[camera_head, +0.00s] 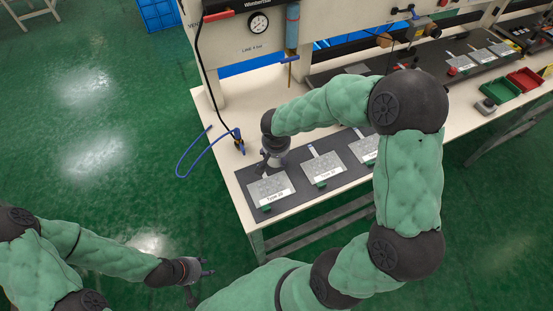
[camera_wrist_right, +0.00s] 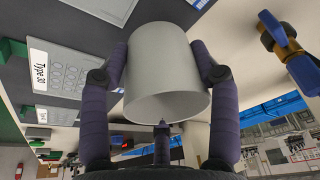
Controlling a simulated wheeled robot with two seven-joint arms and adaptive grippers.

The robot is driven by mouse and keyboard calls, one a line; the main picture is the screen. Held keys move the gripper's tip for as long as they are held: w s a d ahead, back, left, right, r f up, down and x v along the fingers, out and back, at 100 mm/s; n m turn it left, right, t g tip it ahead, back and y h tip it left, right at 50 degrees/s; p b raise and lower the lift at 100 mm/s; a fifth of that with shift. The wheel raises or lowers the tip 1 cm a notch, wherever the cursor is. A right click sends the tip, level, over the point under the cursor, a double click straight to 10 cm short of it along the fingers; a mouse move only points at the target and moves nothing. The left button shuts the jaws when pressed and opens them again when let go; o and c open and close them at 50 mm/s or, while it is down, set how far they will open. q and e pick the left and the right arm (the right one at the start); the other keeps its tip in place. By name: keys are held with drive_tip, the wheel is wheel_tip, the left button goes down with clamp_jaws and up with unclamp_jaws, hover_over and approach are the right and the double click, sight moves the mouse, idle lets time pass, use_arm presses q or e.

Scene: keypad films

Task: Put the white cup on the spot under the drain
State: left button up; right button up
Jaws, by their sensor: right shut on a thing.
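The white cup (camera_wrist_right: 168,70) is between the fingers of my right gripper (camera_wrist_right: 160,80) in the wrist view, with fingers against both sides. In the head view my right gripper (camera_head: 268,164) is over the near left part of the bench, beside the Type 20 card; the cup is not clearly seen there. The drain (camera_head: 290,75) is a thin brass tube below a blue cylinder on the back panel, behind and right of my right gripper. The spot under it cannot be made out; my right arm covers part of the bench there. My left gripper (camera_head: 200,284) is open and empty over the floor.
A dark mat (camera_head: 249,190) with several keypad cards lies along the bench front. A blue hose with a brass fitting (camera_head: 239,143) is left of my right gripper. Red (camera_head: 524,79) and green (camera_head: 501,90) bins stand at the right. A gauge (camera_head: 258,23) is on the panel.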

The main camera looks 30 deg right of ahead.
wheel_tip(320, 180, down, 3)
drive_tip(key=shift+f+b, duration=0.15)
drive_tip(key=shift+b, duration=0.4)
drive_tip(key=shift+f, duration=0.15)
drive_tip(key=o, duration=1.1)
drive_tip(key=shift+o, duration=0.2)
